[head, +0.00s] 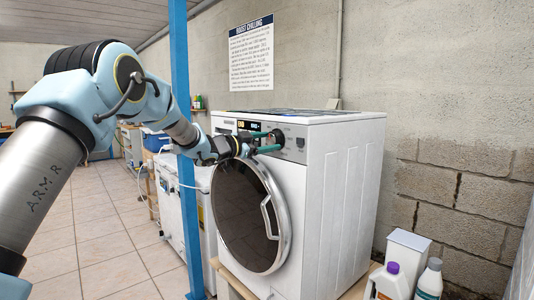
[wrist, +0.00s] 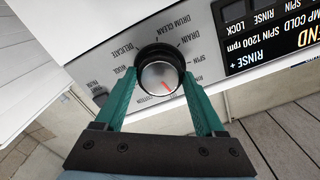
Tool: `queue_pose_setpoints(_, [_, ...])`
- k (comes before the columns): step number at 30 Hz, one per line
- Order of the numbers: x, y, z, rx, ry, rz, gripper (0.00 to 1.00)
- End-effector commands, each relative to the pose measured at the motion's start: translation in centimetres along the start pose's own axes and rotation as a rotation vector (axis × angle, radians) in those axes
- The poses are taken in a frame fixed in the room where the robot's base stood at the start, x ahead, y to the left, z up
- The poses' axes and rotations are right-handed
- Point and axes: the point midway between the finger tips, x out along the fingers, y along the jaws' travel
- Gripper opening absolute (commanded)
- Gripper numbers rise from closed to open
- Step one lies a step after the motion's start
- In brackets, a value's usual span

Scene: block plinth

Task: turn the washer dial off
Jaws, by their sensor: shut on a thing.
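The white washer (head: 345,190) stands at the centre in the head view, with its round dark door (head: 243,215) shut. Its dial (head: 276,137) is on the control panel at the top front. In the wrist view the dial (wrist: 160,76) is a dark ring with a silver face and a red pointer mark, which points to the lower right in the picture. Printed programme words surround it, some partly covered. My gripper (head: 268,141) has green fingers and is shut on the dial, one finger on each side; the fingers also show in the wrist view (wrist: 160,95).
A lit display (wrist: 270,40) sits beside the dial. A blue post (head: 183,150) stands close to my arm on the left. Bottles (head: 392,282) and a white box (head: 407,250) stand at the lower right. Tiled floor (head: 100,235) lies open at the left.

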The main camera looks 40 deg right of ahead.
Motion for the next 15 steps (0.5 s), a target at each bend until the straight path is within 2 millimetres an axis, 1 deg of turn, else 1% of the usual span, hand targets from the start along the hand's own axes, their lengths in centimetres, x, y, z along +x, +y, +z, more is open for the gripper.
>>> queue_pose_setpoints(1, [0.00, 0.26, 0.40, 0.037, 0.001, 0.000, 0.16])
queue_pose_setpoints(6, [0.01, 0.19, 0.32, 0.142, 0.001, 0.000, 0.16])
queue_pose_setpoints(15, [-0.01, 0.05, 0.12, 0.245, -0.001, 0.001, 0.16])
